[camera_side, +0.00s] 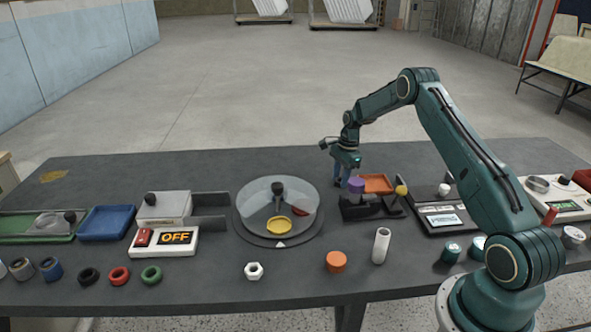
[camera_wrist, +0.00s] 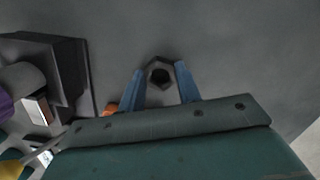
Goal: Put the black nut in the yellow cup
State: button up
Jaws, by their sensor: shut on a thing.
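The black nut (camera_wrist: 159,62) is a dark hexagonal ring with a round hole. In the wrist view it sits between the blue fingers of my gripper (camera_wrist: 160,75), which are shut on it. In the side view my gripper (camera_side: 341,182) is low over the back of the table, behind a purple piece, and the nut cannot be made out there. Whether the nut touches the table is not clear. The yellow cup (camera_side: 279,226) is a shallow dish at the front of the round turntable (camera_side: 245,222), left of my gripper and nearer the camera.
The turntable has a clear cover and a black central knob (camera_side: 278,188). A black stand (camera_side: 362,210) with the purple piece (camera_side: 356,185) and an orange tray (camera_side: 377,183) are close beside my gripper. A white nut (camera_side: 254,271) and an orange cap (camera_side: 336,261) lie in front.

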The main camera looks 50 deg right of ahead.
aim_at(340, 180)
jog(key=shift+r, duration=0.15)
notch_tip(340, 180, up, 20)
jog(key=shift+f, duration=0.15)
dwell(0.7)
dwell(0.6)
